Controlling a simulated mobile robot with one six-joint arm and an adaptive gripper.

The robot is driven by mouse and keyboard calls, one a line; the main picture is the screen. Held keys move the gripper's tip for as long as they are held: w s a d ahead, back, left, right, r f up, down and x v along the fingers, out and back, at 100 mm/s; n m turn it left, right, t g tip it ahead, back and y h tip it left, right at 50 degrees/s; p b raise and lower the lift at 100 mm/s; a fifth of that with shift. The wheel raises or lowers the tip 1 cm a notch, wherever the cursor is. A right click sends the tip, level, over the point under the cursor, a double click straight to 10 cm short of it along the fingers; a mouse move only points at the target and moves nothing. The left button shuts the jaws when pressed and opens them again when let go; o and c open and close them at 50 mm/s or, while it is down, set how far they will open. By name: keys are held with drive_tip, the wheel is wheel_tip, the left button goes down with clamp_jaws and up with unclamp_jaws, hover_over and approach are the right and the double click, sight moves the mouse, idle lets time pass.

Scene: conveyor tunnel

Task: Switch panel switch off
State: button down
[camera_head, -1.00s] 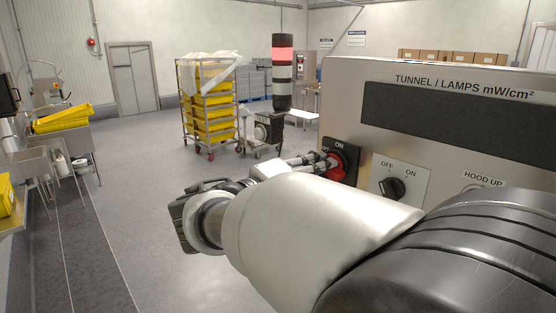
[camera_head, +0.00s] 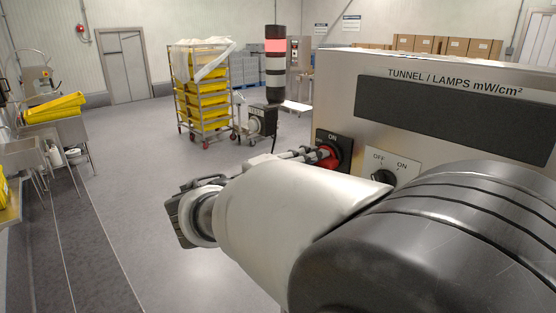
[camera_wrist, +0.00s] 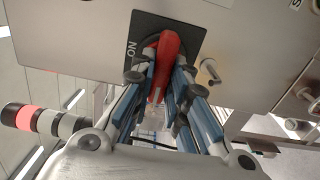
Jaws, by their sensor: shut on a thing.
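The panel switch is a red rotary handle (camera_head: 329,157) on a black plate (camera_head: 345,143) marked ON, at the left end of the steel panel. It also shows in the wrist view, where the red handle (camera_wrist: 167,52) runs up and down the picture, with the ON mark to its left. My gripper (camera_head: 315,154) is at the handle. In the wrist view the blue-sided fingers of my gripper (camera_wrist: 160,84) are shut on the handle from both sides. The OFF mark is hidden in both current views.
A black knob (camera_head: 383,177) on a pale OFF/ON plate sits just right of the red handle. A metal pin (camera_wrist: 209,70) sticks out beside it. A red and grey signal tower (camera_head: 275,65) stands behind. A rack of yellow crates (camera_head: 205,98) stands further back. The floor to the left is clear.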

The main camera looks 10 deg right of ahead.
drive_tip(key=c, duration=1.6)
unclamp_jaws()
drive_tip(key=shift+o, duration=0.2)
drive_tip(key=shift+a, duration=0.1)
drive_tip(key=v, duration=1.2)
